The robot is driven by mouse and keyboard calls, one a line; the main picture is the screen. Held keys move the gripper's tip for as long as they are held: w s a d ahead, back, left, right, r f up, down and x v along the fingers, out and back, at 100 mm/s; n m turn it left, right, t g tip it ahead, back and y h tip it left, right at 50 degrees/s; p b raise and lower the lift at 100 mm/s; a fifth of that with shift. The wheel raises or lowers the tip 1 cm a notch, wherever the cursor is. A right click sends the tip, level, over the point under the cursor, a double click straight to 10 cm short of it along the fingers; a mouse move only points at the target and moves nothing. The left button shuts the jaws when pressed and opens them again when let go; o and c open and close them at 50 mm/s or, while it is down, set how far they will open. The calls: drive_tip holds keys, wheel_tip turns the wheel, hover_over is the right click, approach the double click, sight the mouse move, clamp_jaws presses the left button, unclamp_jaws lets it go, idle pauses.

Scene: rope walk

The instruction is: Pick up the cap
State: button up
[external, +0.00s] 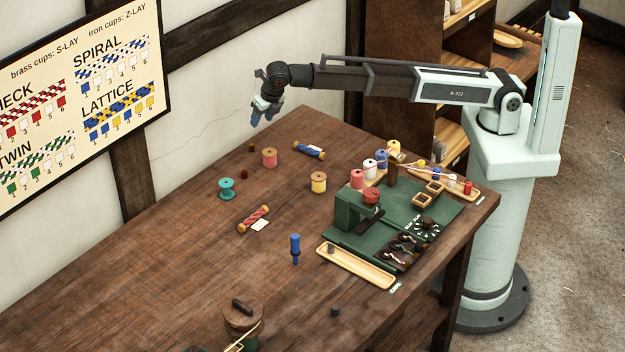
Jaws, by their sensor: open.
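I cannot tell for sure which thing is the cap. A small dark grey cylinder (335,311) stands alone on the wooden table near its front edge. A similar dark grey piece (331,248) lies in the left end of a long pale wooden tray (357,267). Small dark red pieces stand at the far left, one brown-red (252,147) and one deeper red (244,174).
Spools stand about: pink (269,158), teal (227,189), yellow (318,182). A blue upright tool (295,249) stands mid-table. A green mat (365,243) with a green block and red knob fills the right. A round wooden piece (242,315) is at the front. The left table is mostly clear.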

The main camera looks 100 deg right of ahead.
sight(251, 145)
drive_tip(key=shift+n, duration=0.4)
drive_tip(key=x, duration=1.4)
drive_tip(key=shift+w, duration=0.1)
drive_tip(key=shift+r, duration=0.1)
drive_tip(key=shift+a, duration=0.1)
clamp_jaws()
